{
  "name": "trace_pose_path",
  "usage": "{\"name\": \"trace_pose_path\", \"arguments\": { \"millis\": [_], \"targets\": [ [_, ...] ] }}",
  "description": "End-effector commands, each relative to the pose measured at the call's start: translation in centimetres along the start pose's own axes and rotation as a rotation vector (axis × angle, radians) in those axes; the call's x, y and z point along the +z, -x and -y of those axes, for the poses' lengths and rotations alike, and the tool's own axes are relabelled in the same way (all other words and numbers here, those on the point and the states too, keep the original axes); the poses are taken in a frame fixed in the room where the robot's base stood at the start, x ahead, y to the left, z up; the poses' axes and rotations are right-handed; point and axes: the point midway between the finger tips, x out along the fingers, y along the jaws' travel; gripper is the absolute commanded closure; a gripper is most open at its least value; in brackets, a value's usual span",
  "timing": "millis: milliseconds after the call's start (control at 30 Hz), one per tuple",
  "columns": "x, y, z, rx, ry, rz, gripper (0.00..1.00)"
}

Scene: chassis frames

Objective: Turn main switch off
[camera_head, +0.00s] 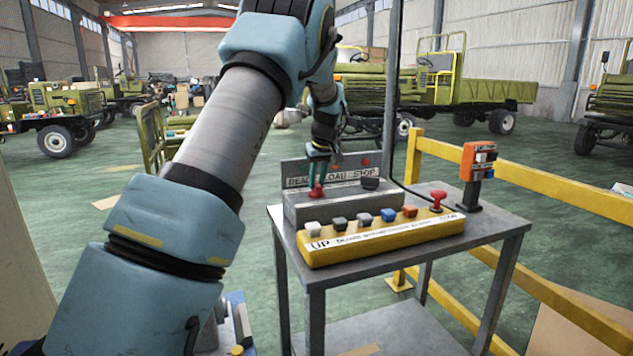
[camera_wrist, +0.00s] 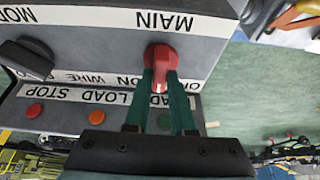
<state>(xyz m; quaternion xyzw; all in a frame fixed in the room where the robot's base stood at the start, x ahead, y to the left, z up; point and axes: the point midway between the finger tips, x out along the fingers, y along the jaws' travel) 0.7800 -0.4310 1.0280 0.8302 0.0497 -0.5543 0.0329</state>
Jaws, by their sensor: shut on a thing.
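The main switch is a red rotary knob (camera_wrist: 161,60) on a grey control box (camera_head: 345,207), next to a label reading MAIN that appears upside down in the wrist view. It also shows in the head view (camera_head: 316,192) at the box's left end. My gripper (camera_wrist: 161,82) has its two green fingers closed on either side of the red knob. It also shows in the head view (camera_head: 318,178), reaching down from above. A white mark on the knob shows between the fingers. The lettering beside the knob is partly hidden by the fingers.
A black knob (camera_wrist: 28,58) sits on the same box. An orange box on a post (camera_head: 478,160) and a yellow railing (camera_head: 545,180) are at right.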

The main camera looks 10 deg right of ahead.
Motion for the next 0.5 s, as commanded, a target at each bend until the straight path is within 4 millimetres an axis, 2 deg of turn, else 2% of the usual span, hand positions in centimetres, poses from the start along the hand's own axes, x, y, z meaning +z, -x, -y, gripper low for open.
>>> {"name": "trace_pose_path", "arguments": {
  "millis": [500],
  "targets": [
    [-0.22, 0.22, -0.4, -0.184, 0.443, -0.002, 1.0]
  ]
}}
